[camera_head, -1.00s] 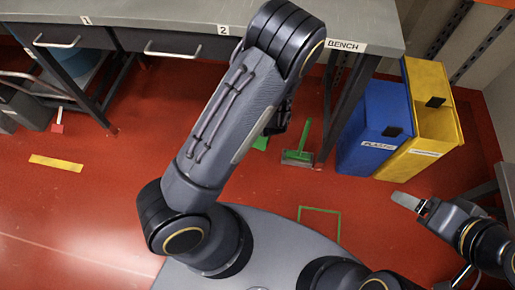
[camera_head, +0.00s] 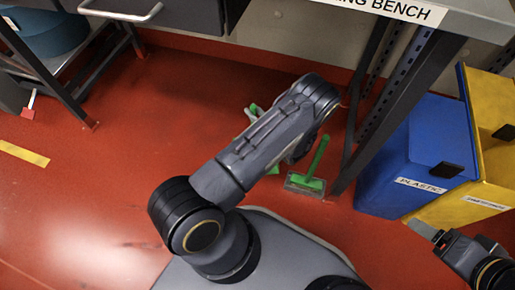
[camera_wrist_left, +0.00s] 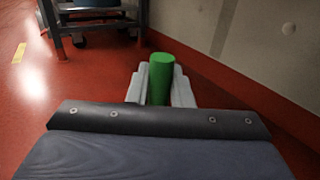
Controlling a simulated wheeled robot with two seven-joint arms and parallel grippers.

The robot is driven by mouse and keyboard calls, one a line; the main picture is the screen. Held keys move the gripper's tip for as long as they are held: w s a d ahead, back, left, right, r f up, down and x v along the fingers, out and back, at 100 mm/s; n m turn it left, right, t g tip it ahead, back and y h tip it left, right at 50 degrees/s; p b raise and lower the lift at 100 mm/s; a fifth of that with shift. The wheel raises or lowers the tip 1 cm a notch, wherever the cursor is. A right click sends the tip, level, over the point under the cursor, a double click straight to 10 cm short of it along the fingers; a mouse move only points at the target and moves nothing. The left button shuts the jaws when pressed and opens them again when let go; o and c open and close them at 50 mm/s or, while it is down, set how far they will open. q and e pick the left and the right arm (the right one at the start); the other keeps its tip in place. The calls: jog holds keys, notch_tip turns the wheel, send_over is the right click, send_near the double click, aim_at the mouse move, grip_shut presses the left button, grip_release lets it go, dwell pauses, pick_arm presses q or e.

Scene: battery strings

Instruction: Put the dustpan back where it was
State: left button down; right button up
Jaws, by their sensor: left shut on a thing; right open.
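My left gripper (camera_head: 251,113) is shut on a green handle (camera_wrist_left: 161,80), which stands between the pale fingers in the left wrist view. In the head view my left arm hides most of the held thing; a green bit shows by the fingers and another green part (camera_head: 273,169) below the arm. I take it for the dustpan, but its pan is not clearly visible. A second green tool (camera_head: 306,182) with an upright handle and a wide greyish base stands on the floor beside the bench leg. My right gripper (camera_head: 424,231) is at the right, open and empty.
The bench leg rises beside the green tool. The red floor (camera_head: 100,200) on the left is clear, apart from a yellow strip (camera_head: 22,153).

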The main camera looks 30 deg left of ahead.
pick_arm(q)
notch_tip(320, 180, down, 9)
jog(key=b, duration=0.4)
jog(key=shift+r, duration=0.15)
jog(key=c, duration=1.3)
grip_release()
jog(key=p+v, duration=0.3)
jog(key=v, duration=0.9)
jog(key=shift+p, duration=0.3)
